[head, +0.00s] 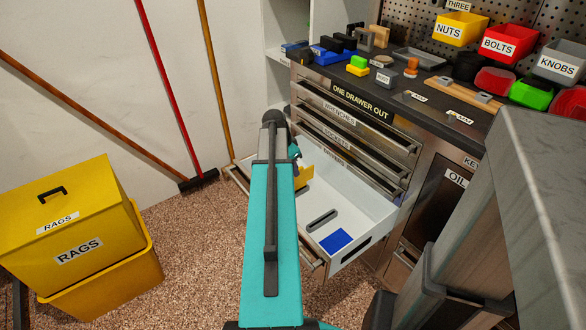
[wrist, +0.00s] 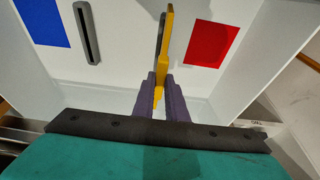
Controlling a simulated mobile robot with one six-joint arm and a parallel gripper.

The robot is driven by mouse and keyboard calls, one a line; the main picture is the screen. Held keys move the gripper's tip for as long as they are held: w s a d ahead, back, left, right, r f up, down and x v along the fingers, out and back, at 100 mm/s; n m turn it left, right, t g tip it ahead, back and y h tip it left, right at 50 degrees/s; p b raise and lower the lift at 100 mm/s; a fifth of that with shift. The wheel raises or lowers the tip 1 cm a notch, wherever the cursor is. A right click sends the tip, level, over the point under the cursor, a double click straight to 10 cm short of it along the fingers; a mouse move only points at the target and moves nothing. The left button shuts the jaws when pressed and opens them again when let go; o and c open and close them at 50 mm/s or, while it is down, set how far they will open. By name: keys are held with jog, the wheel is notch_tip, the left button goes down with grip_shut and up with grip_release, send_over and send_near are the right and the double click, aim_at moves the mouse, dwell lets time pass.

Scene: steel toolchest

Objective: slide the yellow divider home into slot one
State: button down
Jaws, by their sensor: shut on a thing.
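The yellow divider (wrist: 166,45) is held on edge between the purple fingers of my gripper (wrist: 159,82), which is shut on it. In the head view part of the divider (head: 304,176) shows beside my teal arm, inside the open drawer. A dark slot piece (wrist: 159,34) lies right beside and partly behind the divider. I cannot tell whether the divider's lower edge is in it. A second dark slot piece (wrist: 87,33) lies empty to the left, and shows in the head view (head: 322,220). No slot numbers can be read.
The white drawer (head: 368,205) has raised walls around its floor. A blue patch (head: 335,240) and a red patch (wrist: 212,43) mark the floor on either side. The chest's other drawers (head: 350,130) above are shut. A yellow rags bin (head: 85,230) stands to the left.

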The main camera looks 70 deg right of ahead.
jog(key=shift+f+b, duration=0.4)
jog(key=shift+f, duration=0.85)
jog(key=c, duration=1.7)
grip_release()
jog(key=shift+r, duration=0.1)
jog(key=p+v, duration=0.1)
jog(key=v, duration=1.2)
jog(key=shift+w+a+r+p, duration=0.1)
jog(key=shift+a+r+p, duration=0.05)
jog(key=shift+r+p, duration=0.2)
